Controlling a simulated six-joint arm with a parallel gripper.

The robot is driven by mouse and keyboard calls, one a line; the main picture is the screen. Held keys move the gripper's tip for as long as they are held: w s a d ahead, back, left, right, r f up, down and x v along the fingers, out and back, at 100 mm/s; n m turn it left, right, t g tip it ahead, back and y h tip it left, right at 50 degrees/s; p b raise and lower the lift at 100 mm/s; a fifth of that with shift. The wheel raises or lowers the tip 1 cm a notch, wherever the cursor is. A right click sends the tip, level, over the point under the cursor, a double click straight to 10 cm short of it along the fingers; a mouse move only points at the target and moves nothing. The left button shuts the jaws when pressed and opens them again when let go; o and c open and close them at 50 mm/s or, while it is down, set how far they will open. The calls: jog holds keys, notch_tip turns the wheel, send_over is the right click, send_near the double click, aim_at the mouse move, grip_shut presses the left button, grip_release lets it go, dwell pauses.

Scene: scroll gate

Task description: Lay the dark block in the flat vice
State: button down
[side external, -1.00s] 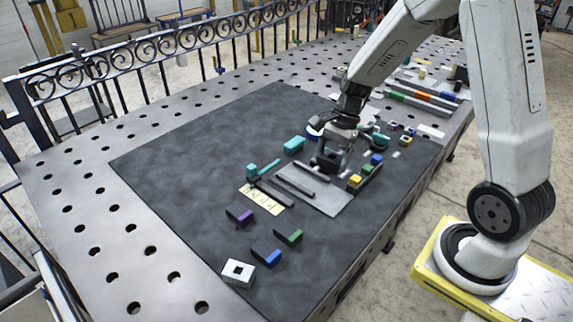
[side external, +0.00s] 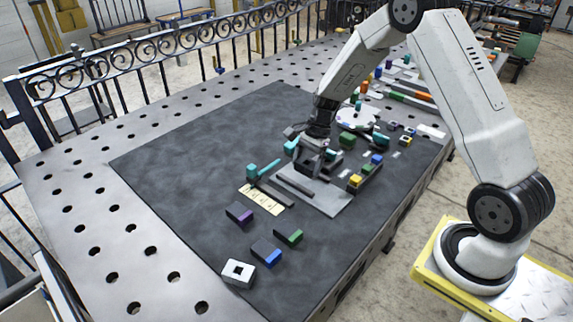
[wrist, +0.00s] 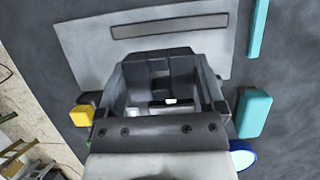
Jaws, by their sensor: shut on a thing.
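The flat vice is a light grey plate (side external: 328,203) with a dark raised bar (side external: 297,186) on it. In the wrist view the plate (wrist: 82,42) and its bar (wrist: 170,26) lie beyond the fingertips. My gripper (side external: 311,168) is over the far part of the plate, pointing down. In the wrist view my gripper (wrist: 168,80) is shut on the dark block (wrist: 172,66), which shows between the fingers. The fingers hide part of the block and part of the plate. I cannot tell whether the block touches the plate.
A teal hammer-shaped piece (side external: 262,171) and a cream card (side external: 258,197) lie left of the plate. Dark blocks with purple (side external: 240,212), green (side external: 288,233) and blue (side external: 266,251) parts lie in front. The left mat is clear.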

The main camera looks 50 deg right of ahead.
aim_at(305, 181)
jog(key=shift+w+f, duration=0.25)
jog(key=shift+f, duration=1.55)
jog(key=shift+f, duration=0.15)
grip_release()
jog(key=v, duration=1.2)
